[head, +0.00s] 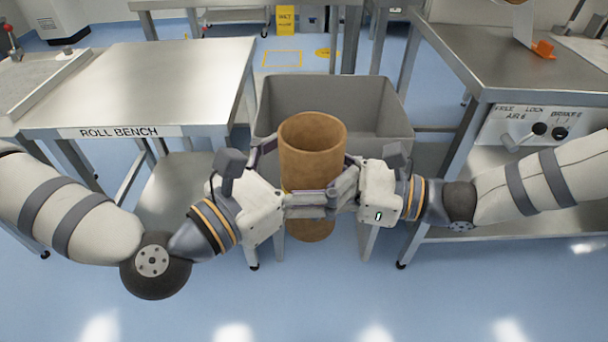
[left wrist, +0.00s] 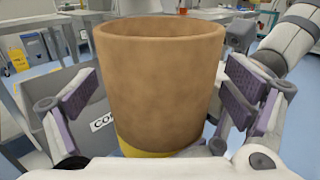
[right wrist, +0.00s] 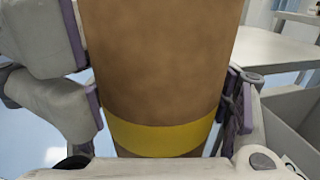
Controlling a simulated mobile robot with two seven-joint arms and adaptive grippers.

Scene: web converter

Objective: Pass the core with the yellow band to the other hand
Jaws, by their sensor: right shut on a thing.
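The core (head: 312,150) is a brown hollow cylinder, held upright in front of me between both grippers in the head view. Its yellow band (right wrist: 160,138) shows low on it in the right wrist view and at the bottom edge of the left wrist view (left wrist: 150,153); in the head view fingers mostly hide it. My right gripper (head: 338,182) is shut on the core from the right. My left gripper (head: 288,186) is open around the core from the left. In the left wrist view its pads stand on both sides with gaps to the core.
A grey open bin (head: 385,110) stands just behind the core. The roll bench (head: 130,85) is at left and a steel table with a control panel (head: 530,125) at right. Blue floor (head: 300,290) lies clear in front.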

